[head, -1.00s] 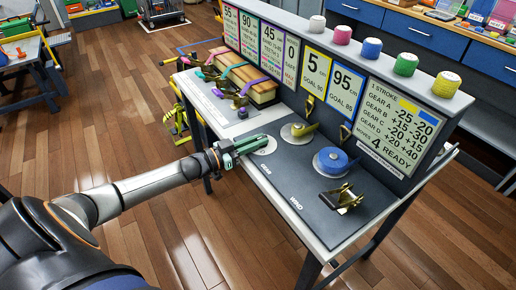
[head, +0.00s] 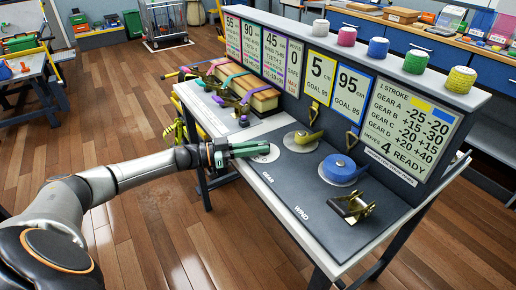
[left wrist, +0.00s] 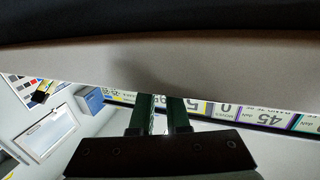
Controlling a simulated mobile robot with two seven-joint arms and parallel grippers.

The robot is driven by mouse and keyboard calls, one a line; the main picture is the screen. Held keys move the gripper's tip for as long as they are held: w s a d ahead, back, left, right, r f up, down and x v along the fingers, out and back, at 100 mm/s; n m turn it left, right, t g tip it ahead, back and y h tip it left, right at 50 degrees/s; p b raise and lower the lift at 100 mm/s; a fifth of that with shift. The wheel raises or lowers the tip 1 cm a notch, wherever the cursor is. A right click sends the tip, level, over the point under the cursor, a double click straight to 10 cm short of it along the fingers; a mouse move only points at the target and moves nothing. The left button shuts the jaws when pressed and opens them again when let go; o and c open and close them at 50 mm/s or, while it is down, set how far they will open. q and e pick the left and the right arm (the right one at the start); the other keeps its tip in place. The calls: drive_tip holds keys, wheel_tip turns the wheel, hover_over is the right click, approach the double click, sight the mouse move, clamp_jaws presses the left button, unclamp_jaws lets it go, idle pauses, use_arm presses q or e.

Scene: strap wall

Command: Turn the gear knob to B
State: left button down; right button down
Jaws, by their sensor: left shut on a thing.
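The gear dial is a pale round plate (head: 270,156) on the grey bench top, above the printed word GEAR. My left gripper (head: 262,148) reaches over it from the left, its dark green fingers lying nearly level. It is shut on the gear knob, which the fingers hide. The letter that the knob points to cannot be read. In the left wrist view the two green fingers (left wrist: 158,118) stand close together, and the knob cannot be made out. My right gripper is not in view.
A brass ratchet (head: 352,207) lies at the right. A signboard (head: 405,135) reads "MOVES 4 READY". Strapped wooden blocks (head: 255,97) are at the far end.

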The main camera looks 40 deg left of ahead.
use_arm(q)
drive_tip(key=c, duration=0.9)
unclamp_jaws()
drive_tip(key=v, duration=1.2)
drive_tip(key=shift+s+a, duration=0.2)
